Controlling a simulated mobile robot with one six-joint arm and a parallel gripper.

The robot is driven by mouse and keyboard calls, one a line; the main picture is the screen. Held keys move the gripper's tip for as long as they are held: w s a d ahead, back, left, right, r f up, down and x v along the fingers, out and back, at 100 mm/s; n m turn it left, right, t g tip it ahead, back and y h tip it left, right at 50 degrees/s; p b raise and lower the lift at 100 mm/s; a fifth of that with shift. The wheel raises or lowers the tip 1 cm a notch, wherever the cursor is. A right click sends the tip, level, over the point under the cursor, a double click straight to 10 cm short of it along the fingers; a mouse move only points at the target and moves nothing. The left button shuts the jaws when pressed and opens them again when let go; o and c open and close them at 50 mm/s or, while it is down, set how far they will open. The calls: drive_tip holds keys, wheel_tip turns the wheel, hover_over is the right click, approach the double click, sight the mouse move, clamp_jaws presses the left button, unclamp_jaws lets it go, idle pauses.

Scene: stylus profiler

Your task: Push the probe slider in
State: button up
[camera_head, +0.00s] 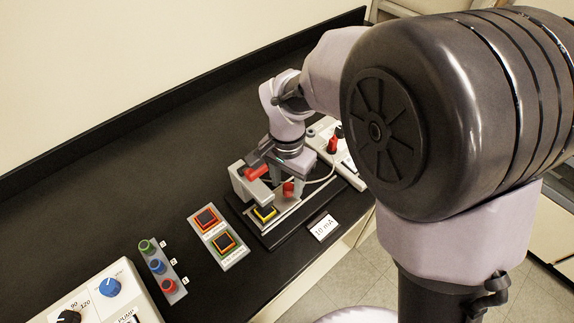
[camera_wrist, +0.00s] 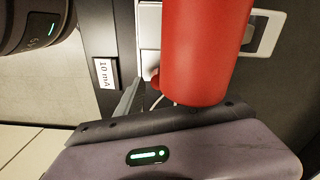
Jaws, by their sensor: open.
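The stylus profiler (camera_head: 284,224) is a dark base with a pale frame and a yellow-edged square pad (camera_head: 264,214). A red cylindrical handle (camera_head: 257,172) sticks out sideways at its upper left, and a smaller red knob (camera_head: 288,188) sits lower. I cannot tell which belongs to the probe slider. My gripper (camera_head: 280,176) is open, pointing down over the profiler close to both red parts. In the wrist view a red cylinder (camera_wrist: 205,50) fills the middle very near the camera, above the gripper body. It hides much of the jaw space; I cannot tell contact.
A "10 mA" label (camera_head: 322,227) lies at the front edge. Left are a two-button panel (camera_head: 232,256), a strip of coloured knobs (camera_head: 178,289) and a pump box (camera_head: 92,309). Another pale unit with red and black knobs (camera_head: 350,160) stands right. The counter behind is clear.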

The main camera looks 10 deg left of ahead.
wheel_tip(320, 180, up, 16)
drive_tip(key=p, duration=0.5)
drive_tip(key=shift+r, duration=0.15)
